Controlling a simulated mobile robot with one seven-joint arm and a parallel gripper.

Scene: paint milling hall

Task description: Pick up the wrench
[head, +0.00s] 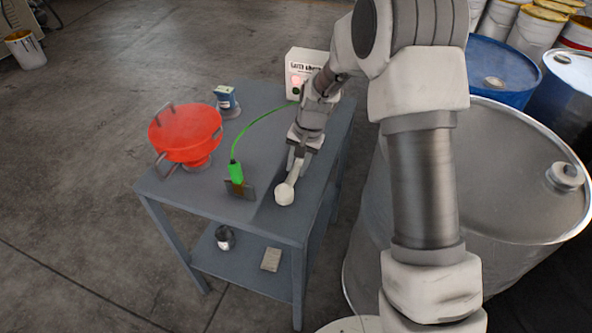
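I see no clearly recognisable wrench. A pale bar with a rounded, knob-like end (285,193) reaches down from my gripper (297,158) over the right front of the grey table (262,219). It may be the wrench, but its shape is too small to be sure. My gripper points down and towards the table's near edge, with the bar at its fingertips. I cannot tell whether the fingers are closed on the bar, or whether it touches the tabletop. The wrist hides part of the table behind it.
A large steel drum (500,170) stands right. Open floor lies left.

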